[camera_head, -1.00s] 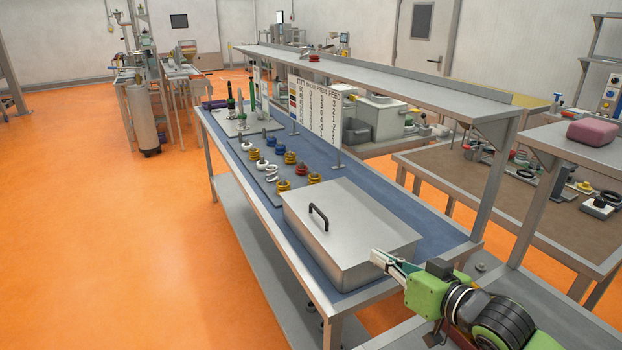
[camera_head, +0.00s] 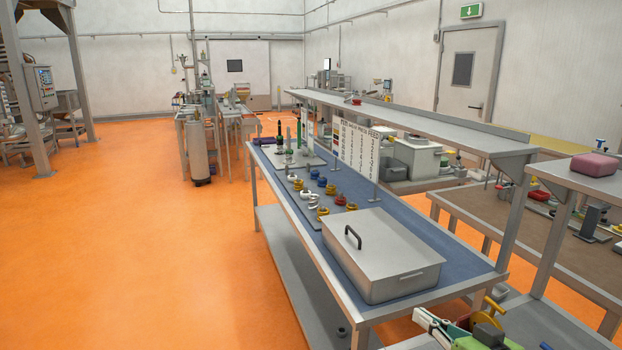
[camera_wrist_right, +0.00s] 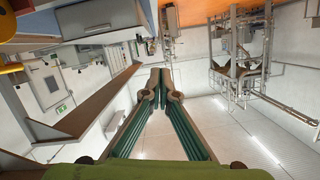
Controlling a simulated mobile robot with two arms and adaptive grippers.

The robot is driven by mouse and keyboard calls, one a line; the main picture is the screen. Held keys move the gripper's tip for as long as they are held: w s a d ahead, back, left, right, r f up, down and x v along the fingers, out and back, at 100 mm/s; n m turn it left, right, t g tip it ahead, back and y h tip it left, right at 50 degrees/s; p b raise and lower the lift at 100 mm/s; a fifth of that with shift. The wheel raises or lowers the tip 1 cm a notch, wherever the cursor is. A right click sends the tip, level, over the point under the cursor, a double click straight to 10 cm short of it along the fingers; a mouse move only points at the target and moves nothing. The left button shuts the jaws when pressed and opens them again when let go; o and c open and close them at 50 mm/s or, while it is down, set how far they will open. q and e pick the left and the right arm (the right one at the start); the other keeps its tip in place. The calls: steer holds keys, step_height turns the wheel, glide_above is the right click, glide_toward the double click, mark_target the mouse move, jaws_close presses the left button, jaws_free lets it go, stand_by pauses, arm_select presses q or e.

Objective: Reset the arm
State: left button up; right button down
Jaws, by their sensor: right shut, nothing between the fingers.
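My right gripper (camera_head: 432,322) shows at the lower right edge of the head view, in front of the near end of the blue-topped bench (camera_head: 465,265). Its green body is partly cut off by the frame. In the right wrist view its two fingers (camera_wrist_right: 154,80) meet at the tips, shut and empty, with only the room behind them. My left gripper is in neither view.
A lidded metal box (camera_head: 385,248) with a black handle stands on the bench's near end. Several coloured rings (camera_head: 323,212) lie behind it. A raised shelf (camera_head: 420,128) runs along the bench's right side. The orange floor (camera_head: 150,270) at left is clear.

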steer(key=s+a+f+g+h, duration=0.1)
steer(key=s+f+g+h, duration=0.1)
steer(key=s+f, duration=0.5)
steer(key=s+a+f+g+h, duration=0.1)
steer(key=s+f+g, duration=0.25)
steer(key=f, duration=0.55)
steer(key=s+f+g+h, duration=0.1)
steer(key=s+f+g, duration=0.3)
steer(key=s, duration=0.6)
steer(key=s+f+g+h, duration=0.1)
steer(key=s+f, duration=0.4)
steer(key=s, duration=0.4)
step_height(320, 180, down, 25)
steer(key=s+g, duration=0.1)
steer(key=s+d+f+g, duration=0.1)
steer(key=s+d+f, duration=0.2)
steer(key=s+f, duration=1.4)
steer(key=shift+s+d+f+n+h+b, duration=0.2)
steer(key=shift+s+f+n+h+b, duration=0.1)
steer(key=shift+f+n, duration=0.15)
steer(key=shift+g, duration=0.25)
